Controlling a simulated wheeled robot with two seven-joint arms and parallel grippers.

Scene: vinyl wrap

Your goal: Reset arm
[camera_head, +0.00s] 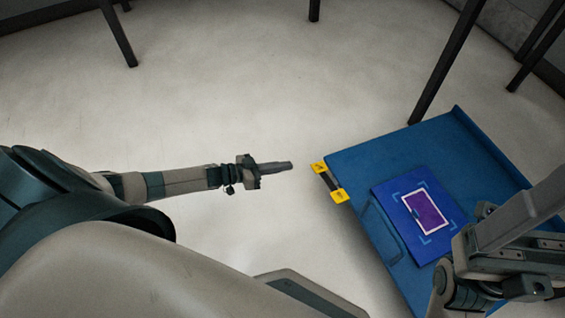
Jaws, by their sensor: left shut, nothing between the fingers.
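My left gripper (284,166) is shut and empty. It reaches in from the left over the bare floor and points right, short of the blue table's left corner. My right arm comes in at the lower right, and its gripper (522,218) is over the right part of the blue table (400,154). Its fingertips are not clear, so I cannot tell whether it is open or shut.
A dark blue panel (389,196) with a white-edged purple rectangle (426,209) lies on the table. A yellow and black piece (339,195) sits at the table's left edge. Dark legs (446,62) stand behind. Pale floor (240,100) is clear around the left gripper.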

